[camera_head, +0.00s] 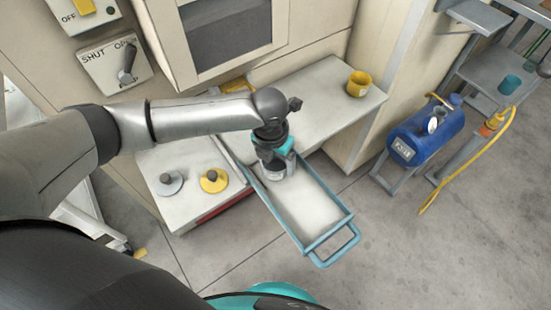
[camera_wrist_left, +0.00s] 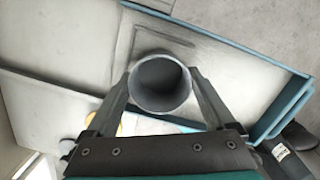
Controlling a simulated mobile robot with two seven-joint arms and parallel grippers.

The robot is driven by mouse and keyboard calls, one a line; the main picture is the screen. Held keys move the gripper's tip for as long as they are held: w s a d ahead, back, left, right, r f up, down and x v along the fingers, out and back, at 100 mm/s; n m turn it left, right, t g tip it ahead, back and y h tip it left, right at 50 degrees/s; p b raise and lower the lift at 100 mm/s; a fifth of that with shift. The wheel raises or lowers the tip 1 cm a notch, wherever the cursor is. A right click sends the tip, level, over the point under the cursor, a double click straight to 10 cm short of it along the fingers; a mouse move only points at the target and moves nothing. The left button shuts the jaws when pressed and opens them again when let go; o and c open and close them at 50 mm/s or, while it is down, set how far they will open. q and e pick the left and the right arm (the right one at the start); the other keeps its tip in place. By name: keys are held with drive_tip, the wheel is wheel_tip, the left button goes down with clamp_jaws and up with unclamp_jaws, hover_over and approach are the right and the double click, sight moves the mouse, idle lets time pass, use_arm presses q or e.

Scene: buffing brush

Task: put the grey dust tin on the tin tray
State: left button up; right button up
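The grey dust tin (camera_wrist_left: 161,84) is a round, open-topped cup seen from above in the left wrist view. In the head view its side (camera_head: 272,169) shows below my left gripper (camera_head: 273,160). The left fingers (camera_wrist_left: 160,88) lie against both sides of the tin, so the gripper looks shut on it. The tin tray (camera_head: 312,212) is a long pale tray with a blue rim and a front handle. The tin is at the tray's back end, over its floor; whether it touches the floor is hard to tell. My right gripper is not in view.
A pale bench (camera_head: 318,98) with a yellow cup (camera_head: 358,84) stands behind the tray. Left of the tray, a grey knobbed disc (camera_head: 169,184) and a yellow one (camera_head: 214,180) sit on a low surface. A blue tank (camera_head: 425,135) stands right. The tray's front half is clear.

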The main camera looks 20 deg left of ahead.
use_arm(q)
drive_tip(key=shift+o, duration=0.7)
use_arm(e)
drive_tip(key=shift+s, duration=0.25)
use_arm(q)
drive_tip(key=shift+r, duration=0.1)
drive_tip(key=r+p, duration=0.2)
drive_tip(key=r, duration=0.3)
drive_tip(key=shift+s+r, duration=0.2)
wheel_tip(320, 180, up, 7)
drive_tip(key=s+p, duration=0.1)
drive_tip(key=p, duration=0.1)
drive_tip(key=shift+a+f, duration=0.15)
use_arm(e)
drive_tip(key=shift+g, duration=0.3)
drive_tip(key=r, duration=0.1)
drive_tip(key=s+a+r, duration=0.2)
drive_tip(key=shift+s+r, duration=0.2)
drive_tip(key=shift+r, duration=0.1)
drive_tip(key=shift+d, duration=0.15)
